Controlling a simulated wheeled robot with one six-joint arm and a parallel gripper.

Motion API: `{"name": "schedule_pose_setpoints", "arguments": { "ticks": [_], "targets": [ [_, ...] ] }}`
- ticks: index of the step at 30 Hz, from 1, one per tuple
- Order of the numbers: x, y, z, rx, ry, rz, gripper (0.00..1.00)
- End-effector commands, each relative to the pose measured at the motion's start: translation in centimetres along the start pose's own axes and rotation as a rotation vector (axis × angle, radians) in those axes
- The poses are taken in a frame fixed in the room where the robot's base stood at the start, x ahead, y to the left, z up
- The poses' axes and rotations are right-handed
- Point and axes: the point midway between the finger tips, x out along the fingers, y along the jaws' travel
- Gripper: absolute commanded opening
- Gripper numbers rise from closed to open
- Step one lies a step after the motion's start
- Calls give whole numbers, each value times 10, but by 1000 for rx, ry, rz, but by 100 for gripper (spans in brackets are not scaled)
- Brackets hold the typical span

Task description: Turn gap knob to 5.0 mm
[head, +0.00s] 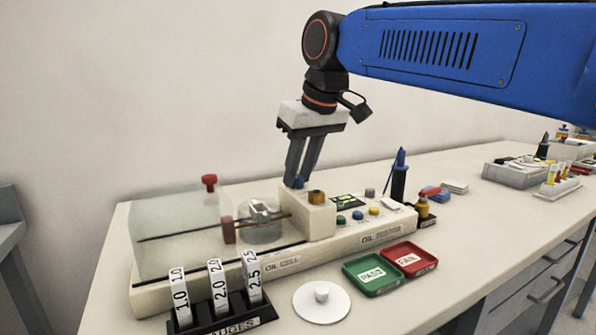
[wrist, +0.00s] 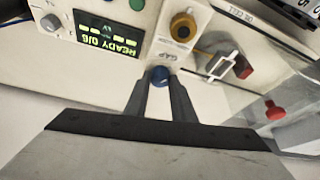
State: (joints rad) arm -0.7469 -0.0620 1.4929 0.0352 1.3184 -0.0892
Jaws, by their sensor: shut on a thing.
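The gap knob (wrist: 158,74) is a small blue knob under a "GAP" label in the wrist view. My gripper (wrist: 158,82) is shut on it, with a dark finger on each side. In the head view my gripper (head: 298,184) points down at the top of the cream block (head: 318,221) on the oil tester (head: 375,236); the knob is mostly hidden there by the fingers. The display (wrist: 110,38) reads "READY 0/6" in the wrist view; I can read no gap value in millimetres.
A brass-coloured knob (head: 316,197) stands close beside the fingers. The clear oil cell cover (head: 178,235) with a red knob (head: 209,183) is to the left. Gauges in a black rack (head: 215,320), a white lidded disc (head: 322,301), and PASS (head: 372,272) and FAIL (head: 409,259) trays lie in front.

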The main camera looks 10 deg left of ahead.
Motion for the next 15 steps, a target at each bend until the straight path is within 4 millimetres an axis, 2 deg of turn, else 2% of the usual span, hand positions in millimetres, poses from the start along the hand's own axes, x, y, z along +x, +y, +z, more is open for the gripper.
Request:
{"name": "schedule_pose_setpoints", "arguments": {
  "ticks": [15],
  "targets": [
    [0, 3, -1, -353, 0, -146, 1]
  ]
}}
